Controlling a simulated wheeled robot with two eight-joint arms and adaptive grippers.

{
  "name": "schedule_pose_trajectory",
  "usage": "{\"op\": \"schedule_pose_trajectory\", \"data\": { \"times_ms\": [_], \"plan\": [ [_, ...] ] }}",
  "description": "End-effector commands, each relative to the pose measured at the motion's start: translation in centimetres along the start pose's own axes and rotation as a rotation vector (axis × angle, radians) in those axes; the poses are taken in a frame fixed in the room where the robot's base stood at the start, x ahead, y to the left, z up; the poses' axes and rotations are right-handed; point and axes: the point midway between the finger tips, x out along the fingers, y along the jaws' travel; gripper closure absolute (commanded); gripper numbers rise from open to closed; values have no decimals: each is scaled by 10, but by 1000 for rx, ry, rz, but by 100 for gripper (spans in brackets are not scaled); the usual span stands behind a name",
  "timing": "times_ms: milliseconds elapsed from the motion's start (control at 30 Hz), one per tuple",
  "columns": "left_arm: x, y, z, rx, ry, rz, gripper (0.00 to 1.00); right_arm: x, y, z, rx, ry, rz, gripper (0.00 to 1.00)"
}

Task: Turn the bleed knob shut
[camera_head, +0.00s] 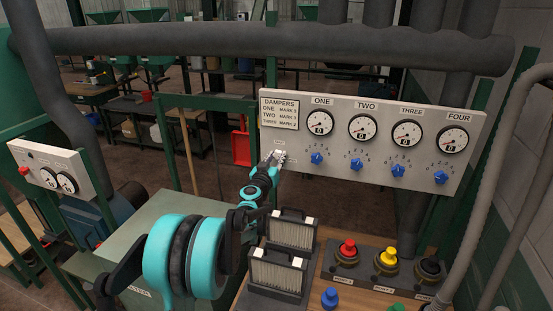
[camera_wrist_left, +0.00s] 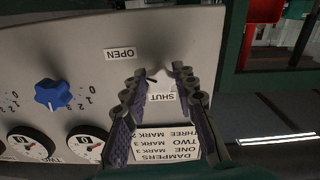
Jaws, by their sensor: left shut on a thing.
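My left gripper (camera_head: 279,157) reaches the left end of the pale damper panel (camera_head: 360,178), below the dampers sign. In the left wrist view its two fingers (camera_wrist_left: 160,76) are at the panel face, one on each side of the SHUT label (camera_wrist_left: 161,97). The OPEN label (camera_wrist_left: 120,54) lies just beyond the fingertips. The gripper is shut on the bleed knob, which the fingers hide almost wholly, so its pointer angle cannot be told. My right gripper is not in view.
Several blue knobs (camera_head: 317,158) sit below round gauges (camera_head: 363,127) to the right of the gripper. Below stand filter-like boxes (camera_head: 292,232) and red, yellow and black buttons (camera_head: 386,260). A thick grey pipe (camera_head: 250,41) runs above the panel.

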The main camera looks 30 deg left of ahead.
Motion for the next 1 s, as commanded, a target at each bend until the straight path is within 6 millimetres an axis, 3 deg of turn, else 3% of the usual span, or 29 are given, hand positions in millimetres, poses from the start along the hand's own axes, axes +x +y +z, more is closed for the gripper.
{"op": "schedule_pose_trajectory", "data": {
  "times_ms": [267,1000],
  "plan": [
    [0,0,0,-179,0,0,100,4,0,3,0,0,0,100],
    [0,2,-1,-879,0,0,100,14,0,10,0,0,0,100]
  ]
}}
